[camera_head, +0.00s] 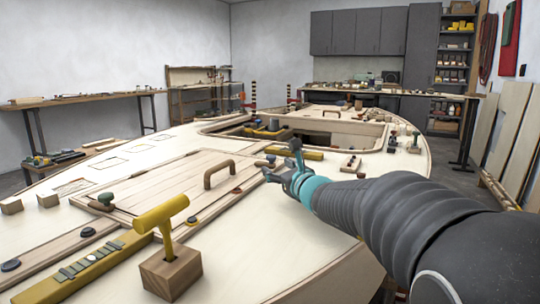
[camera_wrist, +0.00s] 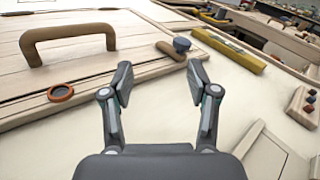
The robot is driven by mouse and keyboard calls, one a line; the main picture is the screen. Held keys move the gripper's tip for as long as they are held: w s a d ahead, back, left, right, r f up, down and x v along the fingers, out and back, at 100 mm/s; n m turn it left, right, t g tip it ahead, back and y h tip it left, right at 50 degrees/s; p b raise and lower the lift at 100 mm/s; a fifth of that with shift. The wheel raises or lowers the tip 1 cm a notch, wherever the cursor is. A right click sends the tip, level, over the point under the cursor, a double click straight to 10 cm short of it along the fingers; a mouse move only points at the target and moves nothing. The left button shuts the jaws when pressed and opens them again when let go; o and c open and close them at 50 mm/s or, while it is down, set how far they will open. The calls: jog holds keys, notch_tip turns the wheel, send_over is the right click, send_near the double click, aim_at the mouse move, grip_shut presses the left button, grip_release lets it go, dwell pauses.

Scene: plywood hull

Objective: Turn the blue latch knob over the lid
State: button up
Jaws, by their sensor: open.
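The blue latch knob (camera_wrist: 182,44) sits at the right edge of the lid in the wrist view, with a short wooden latch bar (camera_wrist: 170,51) beside it. In the head view, the knob (camera_head: 271,158) is small and close to my fingers. The pale wooden lid (camera_wrist: 130,60) has a brown arched handle (camera_wrist: 68,38), also seen in the head view (camera_head: 219,172). My gripper (camera_wrist: 160,78) is open and empty. Its fingers point toward the knob, which is ahead of the gap, nearer the right fingertip. No contact with it shows.
A red-brown ring (camera_wrist: 61,93) lies on the lid. A yellow bar (camera_wrist: 228,50) lies beyond the knob to the right. A yellow T-handle (camera_head: 160,214) stands in a wooden block at the front. A green knob (camera_head: 105,197) sits at the lid's left. An open hatch (camera_head: 330,138) lies behind.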

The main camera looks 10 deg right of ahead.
aim_at(273, 158)
jog(key=d+m, duration=0.1)
jog(key=m+h, duration=0.1)
jog(key=d+f+m+h, duration=0.1)
jog(key=shift+w+d+f+m+t, duration=0.1)
jog(key=shift+w+d+m+t, duration=0.2)
jog(key=shift+w+d+m, duration=0.1)
jog(key=w+p, duration=0.1)
jog(key=w, duration=0.3)
jog(key=w+a, duration=0.1)
jog(key=w, duration=0.4)
jog(key=w+a+p, duration=0.1)
jog(key=w, duration=0.3)
jog(key=shift+w+a+p, duration=0.15)
jog(key=shift+w+p, duration=0.05)
jog(key=shift+p, duration=0.1)
grip_shut()
jog(key=shift+f+b, duration=0.2)
jog(key=shift+b, duration=0.95)
jog(key=h+b, duration=0.1)
jog(key=b, duration=0.3)
jog(key=shift+w+m, duration=0.2)
jog(key=shift+m, duration=0.1)
jog(key=h+b, duration=0.1)
jog(key=b, duration=0.3)
jog(key=shift+m+b, duration=0.3)
jog(key=shift+b, duration=0.1)
jog(key=shift+s+r+b, duration=0.1)
jog(key=shift+s+b, duration=0.05)
jog(key=shift+b, duration=0.65)
